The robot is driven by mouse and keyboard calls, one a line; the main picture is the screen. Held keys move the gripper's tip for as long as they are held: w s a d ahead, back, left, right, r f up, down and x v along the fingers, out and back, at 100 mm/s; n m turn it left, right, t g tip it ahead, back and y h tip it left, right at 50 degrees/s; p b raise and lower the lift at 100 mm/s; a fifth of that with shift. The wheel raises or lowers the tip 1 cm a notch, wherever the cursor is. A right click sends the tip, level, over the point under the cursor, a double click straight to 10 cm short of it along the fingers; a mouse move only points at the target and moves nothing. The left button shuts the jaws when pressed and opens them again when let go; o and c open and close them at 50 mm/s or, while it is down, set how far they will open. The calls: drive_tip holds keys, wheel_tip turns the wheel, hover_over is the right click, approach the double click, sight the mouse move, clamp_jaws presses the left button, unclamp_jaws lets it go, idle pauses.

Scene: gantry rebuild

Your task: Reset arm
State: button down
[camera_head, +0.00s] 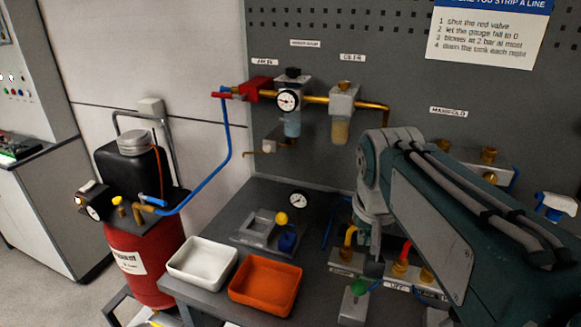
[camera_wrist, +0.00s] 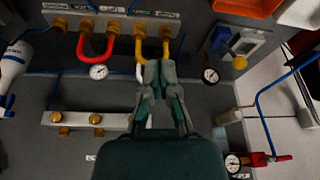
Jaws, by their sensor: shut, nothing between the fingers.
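My arm fills the right side of the head view, with its wrist pointing down over the bench. My gripper (camera_head: 374,266) is partly hidden behind the arm link there. In the wrist view my gripper (camera_wrist: 160,72) is shut, fingertips together, with nothing held. Its tips appear close to a yellow hose loop (camera_wrist: 166,48) on a block with fittings. I cannot tell whether they touch it. A red hose loop (camera_wrist: 109,42) sits beside it, apart from the fingers.
A white tray (camera_head: 203,281) and an orange tray (camera_head: 266,306) stand at the bench's front left. A red tank (camera_head: 146,250) stands left of the bench. A regulator gauge (camera_head: 288,100) and brass piping hang on the pegboard.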

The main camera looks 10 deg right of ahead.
drive_tip(key=s+a+f+n+t+y, duration=0.1)
drive_tip(key=s+a+f+n+t, duration=0.1)
drive_tip(key=s+a+f+n, duration=0.2)
drive_tip(key=s+a+f, duration=0.2)
drive_tip(key=s+a, duration=0.1)
drive_tip(key=s, duration=0.1)
drive_tip(key=shift+s+n, duration=0.3)
